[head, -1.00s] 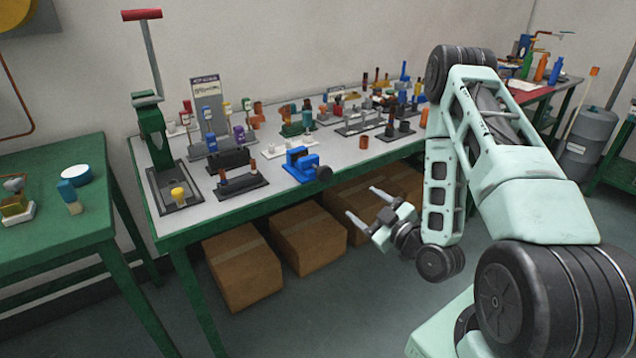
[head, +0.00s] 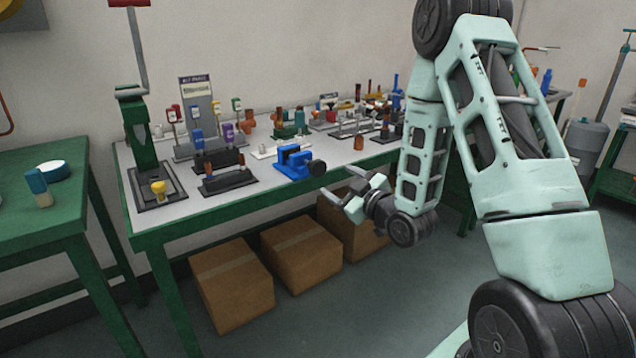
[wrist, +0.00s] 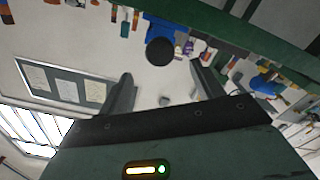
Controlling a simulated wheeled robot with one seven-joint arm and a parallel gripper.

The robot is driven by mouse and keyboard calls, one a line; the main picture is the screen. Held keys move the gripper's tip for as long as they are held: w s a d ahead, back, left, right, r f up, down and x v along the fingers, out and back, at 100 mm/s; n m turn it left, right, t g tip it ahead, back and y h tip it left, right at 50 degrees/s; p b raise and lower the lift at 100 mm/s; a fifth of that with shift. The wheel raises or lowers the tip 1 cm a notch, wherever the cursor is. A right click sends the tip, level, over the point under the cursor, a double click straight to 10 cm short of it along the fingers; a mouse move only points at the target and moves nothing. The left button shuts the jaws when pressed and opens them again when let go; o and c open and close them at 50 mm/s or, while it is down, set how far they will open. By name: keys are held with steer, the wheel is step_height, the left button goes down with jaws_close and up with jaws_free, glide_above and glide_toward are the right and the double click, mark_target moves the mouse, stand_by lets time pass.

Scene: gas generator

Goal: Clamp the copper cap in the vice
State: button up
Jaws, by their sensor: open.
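The blue vice (head: 294,162) with a black round knob stands near the front edge of the workbench; it also shows in the wrist view (wrist: 158,28), its knob toward me. A small copper-brown cylinder (head: 359,142), probably the copper cap, stands upright near the bench's front edge, right of the vice. I cannot single it out in the wrist view. My gripper (head: 350,187) is open and empty, in front of the bench edge and lower than the bench top, right of the vice. In the wrist view its two fingers (wrist: 164,88) stand apart with nothing between them.
The workbench (head: 215,208) carries racks of small parts and a green press (head: 138,125) at left. Cardboard boxes (head: 235,283) lie beneath it. Another green table (head: 60,213) stands at far left. The floor before the bench is clear.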

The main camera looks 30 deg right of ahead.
mark_target(320, 170)
steer(key=w, duration=0.9)
steer(key=shift+w+a, duration=0.15)
steer(key=shift+w, duration=0.05)
steer(key=c, duration=1)
